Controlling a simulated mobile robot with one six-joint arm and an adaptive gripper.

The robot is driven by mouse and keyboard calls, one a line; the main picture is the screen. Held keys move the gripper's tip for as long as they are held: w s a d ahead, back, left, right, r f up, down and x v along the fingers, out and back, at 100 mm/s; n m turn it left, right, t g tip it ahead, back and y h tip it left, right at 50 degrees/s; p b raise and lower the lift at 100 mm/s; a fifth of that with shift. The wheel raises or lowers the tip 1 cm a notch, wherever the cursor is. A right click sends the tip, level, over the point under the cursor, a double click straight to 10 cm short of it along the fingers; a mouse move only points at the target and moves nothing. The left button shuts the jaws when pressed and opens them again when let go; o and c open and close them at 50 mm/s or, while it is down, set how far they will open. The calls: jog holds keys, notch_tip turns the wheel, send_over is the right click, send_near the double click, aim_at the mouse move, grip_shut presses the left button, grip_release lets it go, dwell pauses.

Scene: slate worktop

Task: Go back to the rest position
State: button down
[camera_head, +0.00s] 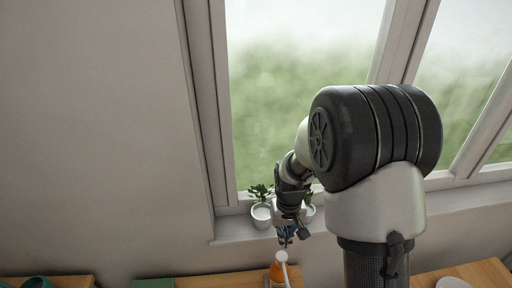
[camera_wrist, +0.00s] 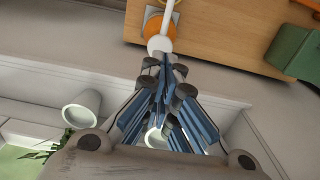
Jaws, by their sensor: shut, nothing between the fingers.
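My gripper (camera_head: 286,238) is shut with nothing between its fingers. In the head view it hangs in front of the window sill, above an orange bottle with a white top (camera_head: 279,271). In the wrist view my gripper's blue fingers (camera_wrist: 168,62) come together at their tips. The orange bottle (camera_wrist: 160,27) shows just beyond the fingertips there. I cannot tell whether the tips touch its white top.
A potted plant (camera_head: 261,214) stands on the window sill (camera_head: 232,228), with another partly behind my arm. A wooden surface (camera_head: 240,280) lies along the bottom. A green object (camera_head: 153,284) is at its left, and a white round dish (camera_head: 452,283) at lower right.

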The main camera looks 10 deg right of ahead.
jog(key=s+r+t+b, duration=0.3)
jog(key=s+r+b, duration=0.6)
jog(key=s+f+t+b, duration=0.1)
jog(key=s+b, duration=0.5)
jog(key=s, duration=0.6)
jog(key=shift+s+t, duration=0.25)
jog(key=shift+t, duration=0.05)
